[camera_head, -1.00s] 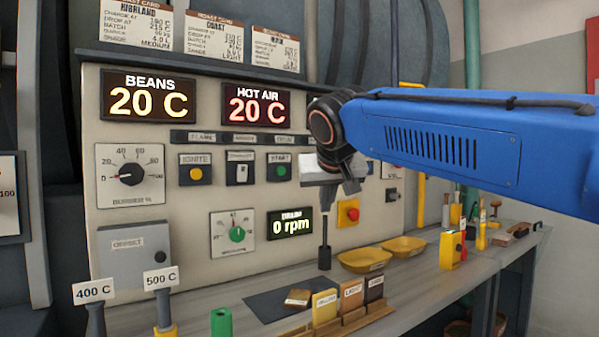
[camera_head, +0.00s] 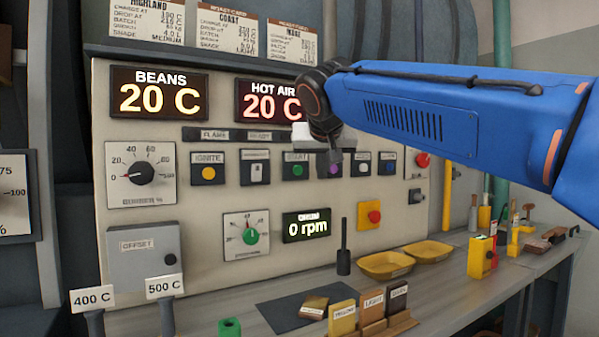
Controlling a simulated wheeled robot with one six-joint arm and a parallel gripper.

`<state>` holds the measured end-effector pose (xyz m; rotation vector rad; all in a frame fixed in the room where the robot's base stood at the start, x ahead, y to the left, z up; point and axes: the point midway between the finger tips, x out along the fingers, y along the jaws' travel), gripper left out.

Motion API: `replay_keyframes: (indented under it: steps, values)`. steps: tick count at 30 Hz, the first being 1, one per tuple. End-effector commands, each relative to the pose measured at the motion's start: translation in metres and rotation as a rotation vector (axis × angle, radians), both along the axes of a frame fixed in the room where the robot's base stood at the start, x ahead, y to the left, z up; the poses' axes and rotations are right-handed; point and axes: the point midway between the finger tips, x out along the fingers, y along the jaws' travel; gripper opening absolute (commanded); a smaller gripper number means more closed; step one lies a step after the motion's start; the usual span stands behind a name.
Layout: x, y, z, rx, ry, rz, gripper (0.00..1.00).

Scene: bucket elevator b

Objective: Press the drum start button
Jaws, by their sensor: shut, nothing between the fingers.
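The green round button (camera_head: 296,171), on a plate whose label appears to read START, is in the middle row of the beige control panel (camera_head: 150,225). I take it as the drum start button. A small display (camera_head: 307,226) below it reads 0 rpm. My gripper (camera_head: 335,160) is shut and empty, hanging down at the end of the blue arm. It appears up and to the right of the green button, in front of or beside a purple button (camera_head: 333,170). I cannot tell its distance from the panel. The green button is in plain view.
A red stop-like button (camera_head: 375,216) is lower right. On the bench stand a dark upright tool (camera_head: 343,250), yellow trays (camera_head: 386,265) and labelled blocks (camera_head: 372,307).

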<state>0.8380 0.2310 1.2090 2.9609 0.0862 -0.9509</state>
Motion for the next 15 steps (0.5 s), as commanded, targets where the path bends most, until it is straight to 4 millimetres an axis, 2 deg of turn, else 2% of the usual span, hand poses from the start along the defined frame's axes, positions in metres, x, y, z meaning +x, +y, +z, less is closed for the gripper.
replay_keyframes:
  steps: [15]
  values:
    - [0.048, 0.032, -0.001, 0.0, 0.001, 0.0, 0.0]
